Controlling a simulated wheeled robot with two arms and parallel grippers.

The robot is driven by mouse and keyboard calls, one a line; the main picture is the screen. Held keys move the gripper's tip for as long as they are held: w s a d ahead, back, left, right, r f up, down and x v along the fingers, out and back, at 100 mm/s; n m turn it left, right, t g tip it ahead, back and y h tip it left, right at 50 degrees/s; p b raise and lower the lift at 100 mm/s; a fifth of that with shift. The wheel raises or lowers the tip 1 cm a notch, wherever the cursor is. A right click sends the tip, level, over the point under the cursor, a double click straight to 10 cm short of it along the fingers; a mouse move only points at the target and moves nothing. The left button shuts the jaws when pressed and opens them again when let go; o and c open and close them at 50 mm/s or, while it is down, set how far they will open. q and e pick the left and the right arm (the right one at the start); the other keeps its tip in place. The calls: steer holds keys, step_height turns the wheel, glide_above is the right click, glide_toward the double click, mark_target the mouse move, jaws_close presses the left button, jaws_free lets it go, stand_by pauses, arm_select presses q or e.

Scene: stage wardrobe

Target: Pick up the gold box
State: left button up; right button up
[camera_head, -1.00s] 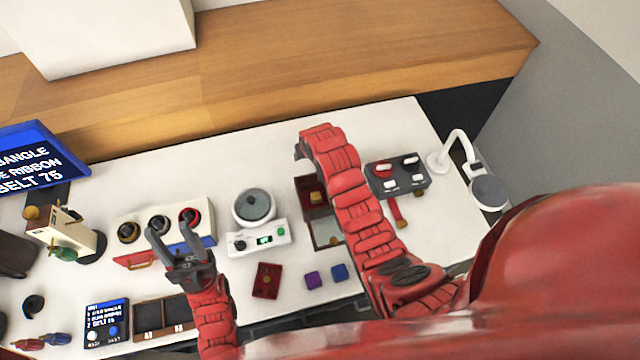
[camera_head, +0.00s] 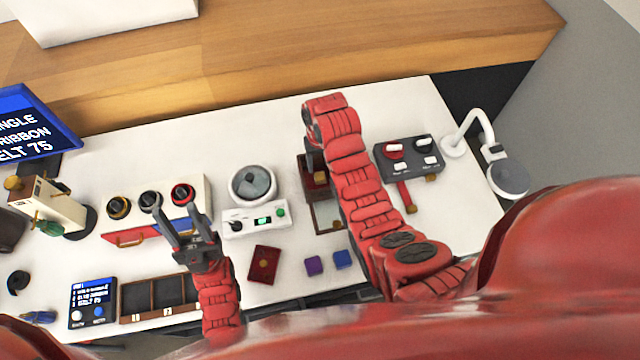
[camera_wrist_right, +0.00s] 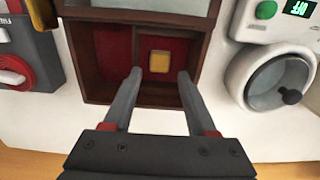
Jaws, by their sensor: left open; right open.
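The gold box (camera_wrist_right: 171,68) is a small yellow-gold block in the right part of a red-lined compartment of a dark wooden case (camera_wrist_right: 98,96). In the head view the gold box (camera_head: 320,177) shows only partly, beside my right arm. My right gripper (camera_wrist_right: 159,76) is open and empty, its fingers pointing at the compartment with the tips on either side of the box in the wrist view. I cannot tell if they touch it. In the head view my right gripper (camera_head: 314,160) is partly hidden by its arm. My left gripper (camera_head: 182,218) is open and empty, left of the white scale.
The white scale (camera_head: 253,222) with a round dish stands left of the case. A grey switch panel (camera_head: 408,160) and a lamp (camera_head: 505,178) are to the right. A red booklet (camera_head: 264,265) and purple (camera_head: 314,264) and blue (camera_head: 343,259) blocks lie in front.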

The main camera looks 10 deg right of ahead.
mark_target(320, 176)
steer(key=shift+f, duration=0.6)
steer(key=shift+f+p, duration=0.65)
steer(key=shift+p, duration=0.25)
step_height(320, 176, down, 3)
steer(key=shift+w+r+p, duration=0.15)
steer(key=shift+p, duration=0.45)
steer(key=shift+f, duration=0.7)
jaws_close()
